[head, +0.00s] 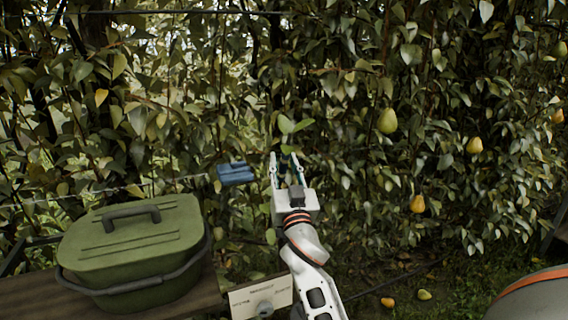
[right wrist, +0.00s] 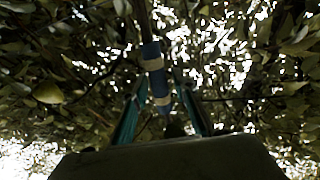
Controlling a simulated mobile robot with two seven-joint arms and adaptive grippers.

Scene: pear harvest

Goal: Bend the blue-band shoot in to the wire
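My right gripper (head: 287,162) reaches up to the foliage in the middle of the head view. Its two fingers stand apart, one on each side of the blue-band shoot (head: 286,126), which shows green leaves above them. In the right wrist view the shoot's blue band (right wrist: 153,62), with pale edges, lies between the open fingers (right wrist: 160,85). I cannot tell whether either finger touches it. A pale wire (head: 150,186) runs across the foliage at left. A blue clip-like piece (head: 235,173) sits left of the gripper, near the wire's line. My left gripper is not in view.
A green lidded box (head: 135,238) with a dark handle stands on a wooden bench (head: 30,292) at left. A pale panel with a round knob (head: 260,298) is beside my right arm. Pears (head: 387,121) hang at right; two lie on the ground. A dark wire (head: 180,12) crosses the top.

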